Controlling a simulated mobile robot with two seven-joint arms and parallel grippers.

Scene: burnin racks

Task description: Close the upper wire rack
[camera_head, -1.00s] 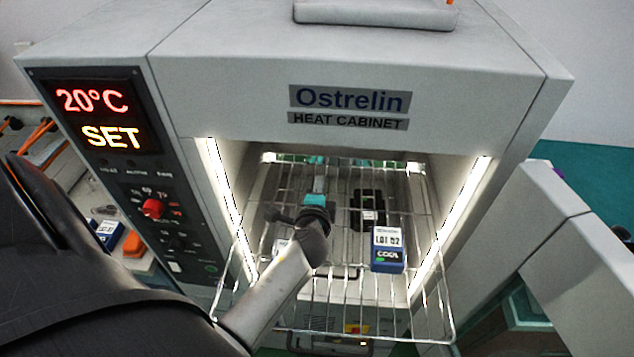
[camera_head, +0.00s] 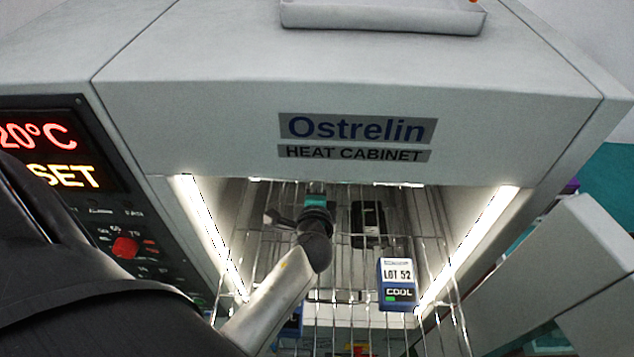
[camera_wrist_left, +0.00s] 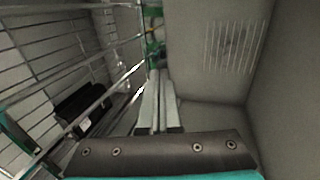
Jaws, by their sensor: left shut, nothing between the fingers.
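The upper wire rack (camera_head: 345,300) sticks out of the heat cabinet's lit opening, and its front end runs below the head view. It carries a blue and white box marked LOT 52 (camera_head: 397,284) and a black item (camera_head: 368,224) farther in. My left gripper (camera_head: 316,188) reaches into the opening above the rack, shut and empty. In the left wrist view the closed fingers (camera_wrist_left: 158,95) point past the rack's wires (camera_wrist_left: 100,100), which lie at left with the black item (camera_wrist_left: 82,106). I cannot tell whether the fingers touch the rack. My right gripper is not in view.
The heat cabinet (camera_head: 330,95) surrounds the opening, with light strips along both sides. A control panel (camera_head: 90,215) is at left and an open door (camera_head: 560,260) at right. A grey tray (camera_head: 385,15) lies on top. A blue object (camera_head: 292,325) is partly hidden behind my arm.

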